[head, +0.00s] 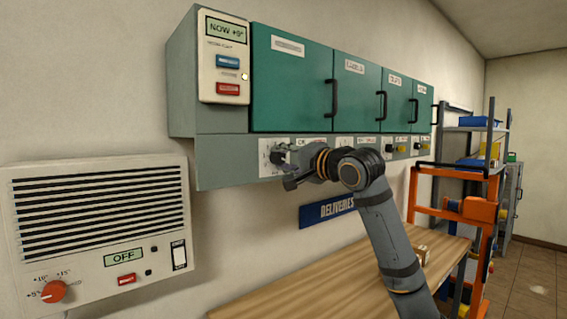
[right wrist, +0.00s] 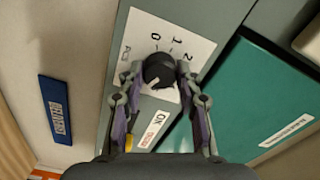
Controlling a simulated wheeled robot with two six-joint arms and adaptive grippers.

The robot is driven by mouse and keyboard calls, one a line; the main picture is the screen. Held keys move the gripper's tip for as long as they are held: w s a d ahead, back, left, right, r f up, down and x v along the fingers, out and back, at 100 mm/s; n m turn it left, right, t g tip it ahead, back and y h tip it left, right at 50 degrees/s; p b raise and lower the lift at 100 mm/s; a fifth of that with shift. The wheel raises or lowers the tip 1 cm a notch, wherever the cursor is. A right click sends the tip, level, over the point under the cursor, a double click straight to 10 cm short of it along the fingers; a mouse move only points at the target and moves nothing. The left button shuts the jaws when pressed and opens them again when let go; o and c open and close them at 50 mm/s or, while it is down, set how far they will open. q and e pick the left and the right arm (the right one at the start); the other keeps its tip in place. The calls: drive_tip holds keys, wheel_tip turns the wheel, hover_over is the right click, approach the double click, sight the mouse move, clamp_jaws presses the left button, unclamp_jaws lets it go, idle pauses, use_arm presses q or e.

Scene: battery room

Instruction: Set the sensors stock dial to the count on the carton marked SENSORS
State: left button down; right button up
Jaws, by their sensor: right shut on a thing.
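My right gripper (head: 284,160) reaches the left end of the grey strip under the teal cabinets. In the right wrist view, the right gripper (right wrist: 160,82) is shut on a black dial knob (right wrist: 158,68), one finger on each side. The knob sits on a white dial plate (right wrist: 186,34) with 0, 1 and 2 readable; the fingers hide part of the scale. I cannot tell the knob's setting. The plate's edge also shows in the head view (head: 266,160). A small brown carton (head: 421,254) stands on the wooden table; its marking is unreadable. My left gripper is not in view.
Teal cabinet doors (head: 291,80) with black handles stand above the strip. More dials (head: 390,148) sit further right. A blue DELIVERIES sign (head: 326,210) hangs below, over the wooden table (head: 290,295). A heater panel (head: 100,230) is left; an orange frame (head: 478,210) stands right.

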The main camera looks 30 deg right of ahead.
drive_tip(key=shift+r+m, duration=0.1)
drive_tip(key=shift+m, duration=0.4)
drive_tip(key=o, duration=1.2)
drive_tip(key=shift+d, duration=0.1)
drive_tip(key=shift+c, duration=0.2)
